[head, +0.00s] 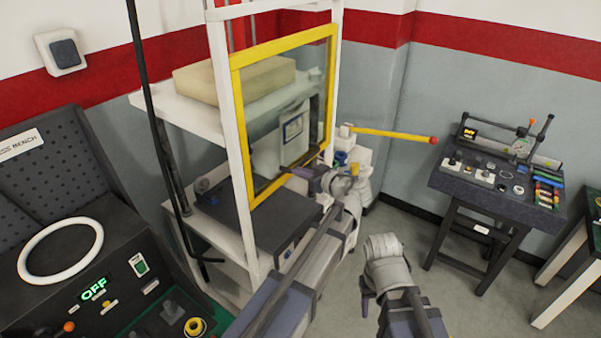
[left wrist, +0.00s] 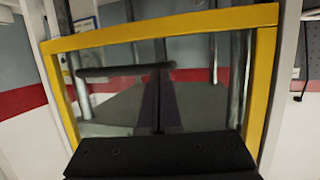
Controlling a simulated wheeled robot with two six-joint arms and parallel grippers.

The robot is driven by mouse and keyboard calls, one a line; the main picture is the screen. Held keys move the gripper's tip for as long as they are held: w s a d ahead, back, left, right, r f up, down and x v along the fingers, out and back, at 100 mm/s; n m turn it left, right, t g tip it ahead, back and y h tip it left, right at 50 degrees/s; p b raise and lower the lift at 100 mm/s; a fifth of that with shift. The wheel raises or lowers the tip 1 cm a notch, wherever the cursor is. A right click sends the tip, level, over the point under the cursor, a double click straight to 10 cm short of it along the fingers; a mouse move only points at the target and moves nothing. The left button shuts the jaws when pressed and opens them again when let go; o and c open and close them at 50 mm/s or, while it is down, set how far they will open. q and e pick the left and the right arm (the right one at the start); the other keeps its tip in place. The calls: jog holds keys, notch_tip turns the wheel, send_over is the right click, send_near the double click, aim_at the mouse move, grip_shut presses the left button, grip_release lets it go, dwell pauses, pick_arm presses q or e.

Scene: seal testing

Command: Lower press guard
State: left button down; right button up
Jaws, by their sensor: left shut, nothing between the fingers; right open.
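The press guard (head: 282,46) is a yellow frame with a clear pane, upright on the front of the white-framed press (head: 237,150). Its lower edge hangs near the height of the dark press bed (head: 262,222).
A tan block (head: 215,75) lies on the press's upper shelf. A yellow lever (head: 395,134) with a red knob sticks out right of the press. A console with a white ring (head: 60,250) stands left. A dark test table (head: 495,190) stands right, with open floor between.

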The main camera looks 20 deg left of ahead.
pick_arm(q)
notch_tip(320, 180, down, 24)
jog(key=b, duration=2.3)
pick_arm(e)
notch_tip(320, 180, down, 24)
pick_arm(q)
jog(key=shift+r, duration=0.25)
pick_arm(e)
jog(key=shift+r, duration=0.2)
